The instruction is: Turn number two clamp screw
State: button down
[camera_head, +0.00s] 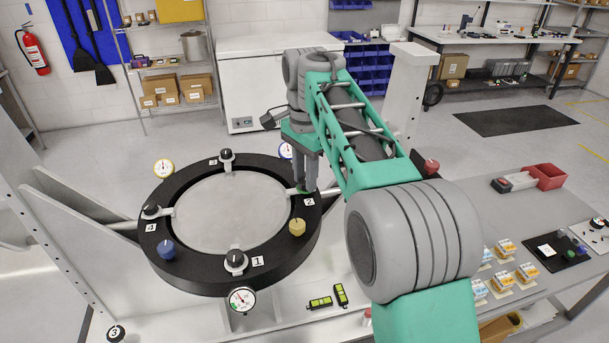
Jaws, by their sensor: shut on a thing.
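The black ring fixture (184,277) holds a round grey mirror (226,215). Clamp screws with black knobs sit around it: number 1 (235,259) at the front, number 3 (226,156) at the back and number 4 (151,211) at the left. The number 2 label (309,202) is at the right of the ring. My gripper (304,189) points down beside this label and is shut on the number two clamp screw, whose knob is mostly hidden by the fingers. A bit of green shows at the fingertips.
Dial gauges stand around the ring, one at the front (242,299) and one at the back left (164,169). Two green-black levels (320,303) lie in front.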

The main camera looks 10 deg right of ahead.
jog(key=shift+n, duration=0.4)
jog(key=n, duration=0.2)
jog(key=shift+n, duration=0.4)
jog(key=n, duration=0.4)
jog(key=shift+b, duration=0.3)
jog(key=n, duration=0.8)
jog(key=shift+n, duration=0.3)
jog(key=n, duration=1.2)
jog(key=shift+n, duration=0.4)
